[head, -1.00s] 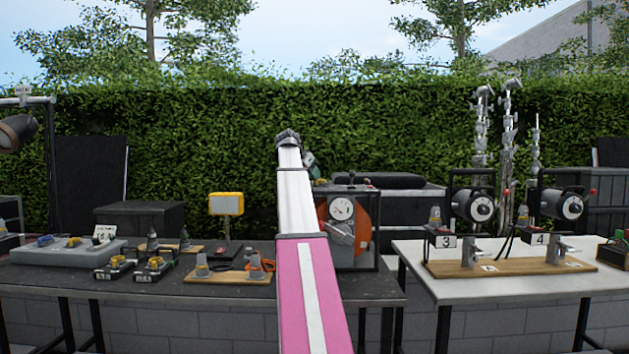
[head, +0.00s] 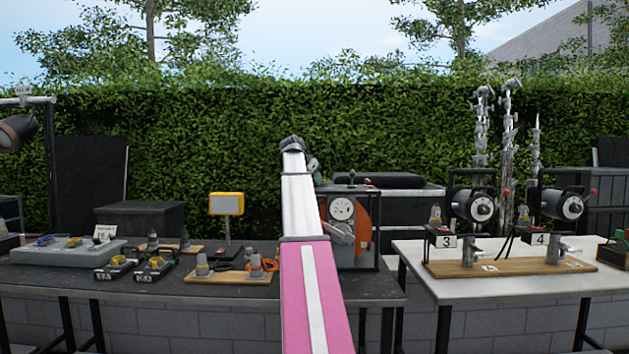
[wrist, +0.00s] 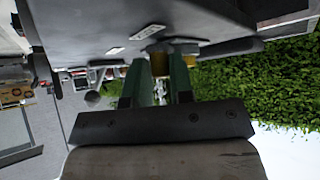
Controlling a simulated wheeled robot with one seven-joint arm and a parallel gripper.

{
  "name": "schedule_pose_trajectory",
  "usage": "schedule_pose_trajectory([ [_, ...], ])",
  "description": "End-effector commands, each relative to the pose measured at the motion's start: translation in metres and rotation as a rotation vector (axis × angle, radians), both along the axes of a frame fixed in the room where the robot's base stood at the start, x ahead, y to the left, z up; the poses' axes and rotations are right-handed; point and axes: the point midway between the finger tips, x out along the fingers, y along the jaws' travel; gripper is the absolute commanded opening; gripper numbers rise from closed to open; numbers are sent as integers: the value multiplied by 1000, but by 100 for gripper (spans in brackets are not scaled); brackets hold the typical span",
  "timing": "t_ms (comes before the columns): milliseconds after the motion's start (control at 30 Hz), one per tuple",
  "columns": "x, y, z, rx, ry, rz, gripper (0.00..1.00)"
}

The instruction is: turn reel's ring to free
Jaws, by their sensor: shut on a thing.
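The orange reel (head: 363,226), with a round white dial (head: 341,209) on its front, stands in a black frame on the dark table. My white and pink arm covers its left side. My gripper (head: 314,166) shows only as a small green and dark part behind the arm, above the frame's left end. In the wrist view, the two green fingers (wrist: 162,80) are close together, shut on a small yellow-brown piece (wrist: 159,64) at their tips, against a grey surface. I cannot tell whether this piece is the reel's ring, or how the ring is set.
The dark table (head: 180,295) carries connectors, a yellow-framed lamp (head: 227,204) and a grey slab left of the arm. A white table (head: 520,295) on the right bears two dialled units, numbered 3 and 4. A hedge (head: 200,150) stands behind.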

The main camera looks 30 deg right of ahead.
Motion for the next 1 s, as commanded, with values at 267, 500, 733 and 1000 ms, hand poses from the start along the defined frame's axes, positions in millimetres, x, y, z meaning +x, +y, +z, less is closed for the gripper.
schedule_pose_trajectory([
  [267,-2,-1,0,-2,-1,30,0],
  [500,-6,-4,0,-2,-1,95,0],
  [733,-14,-11,0,-3,-2,255,0],
  [1000,-22,-23,0,-3,0,501,0],
])
